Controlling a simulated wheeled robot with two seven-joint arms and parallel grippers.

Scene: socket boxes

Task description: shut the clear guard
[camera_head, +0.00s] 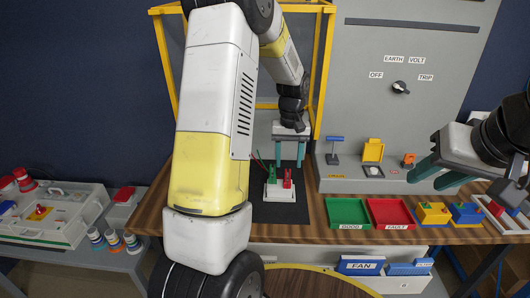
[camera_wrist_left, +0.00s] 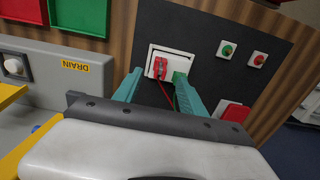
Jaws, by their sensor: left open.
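The clear guard (camera_head: 324,75) has a yellow frame with see-through panels. It rises behind the black mat, and my left arm hides much of it. I cannot tell its exact hinge position. My left gripper (camera_head: 289,157) is open, fingers pointing down over the mat, in front of the frame's lower part. In the left wrist view its teal fingers (camera_wrist_left: 158,92) are spread near a white socket block (camera_wrist_left: 186,66) with a red plug (camera_wrist_left: 160,68) and a green plug (camera_wrist_left: 180,77), and hold nothing visible. My right gripper (camera_head: 437,176) is apart at the right, fingers spread and empty.
The black mat (camera_head: 283,213) lies on the wooden bench. A green tray (camera_head: 348,212) and a red tray (camera_head: 390,212) stand to its right. A grey panel (camera_head: 420,105) with a dial rises behind. Blue and yellow boxes (camera_head: 434,214) stand near my right gripper.

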